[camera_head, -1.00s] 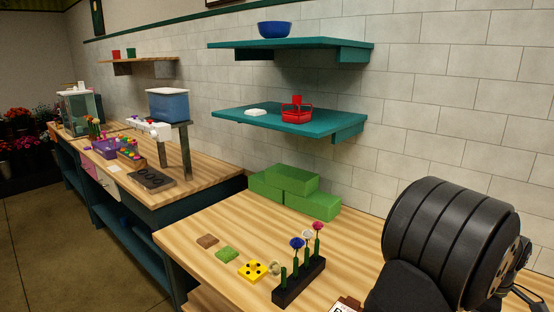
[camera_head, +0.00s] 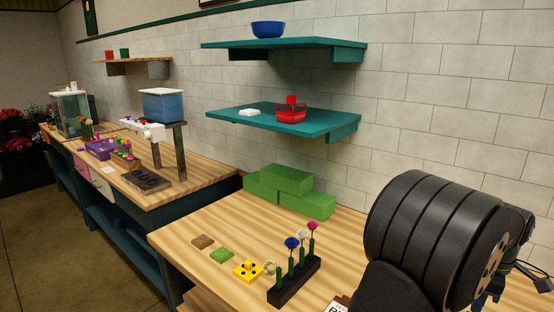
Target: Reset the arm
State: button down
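My arm shows only as a large black rounded joint (camera_head: 432,225) at the lower right, above the wooden counter. My gripper is out of view, so I cannot see whether it is open or holds anything. On the counter (camera_head: 200,235) to the left of the arm, a black rack (camera_head: 295,281) holds several upright flowers, among them a blue one (camera_head: 291,243) and a pink one (camera_head: 313,226).
Green blocks (camera_head: 290,180) are stacked against the tiled wall. A teal shelf (camera_head: 320,124) above bears a red basket (camera_head: 291,113) and a white block; a higher shelf (camera_head: 320,43) bears a blue bowl (camera_head: 268,30). A farther bench holds a blue bin (camera_head: 163,107). The counter's left front is clear.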

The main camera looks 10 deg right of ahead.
jog(key=shift+f, duration=0.1)
jog(key=shift+f, duration=3)
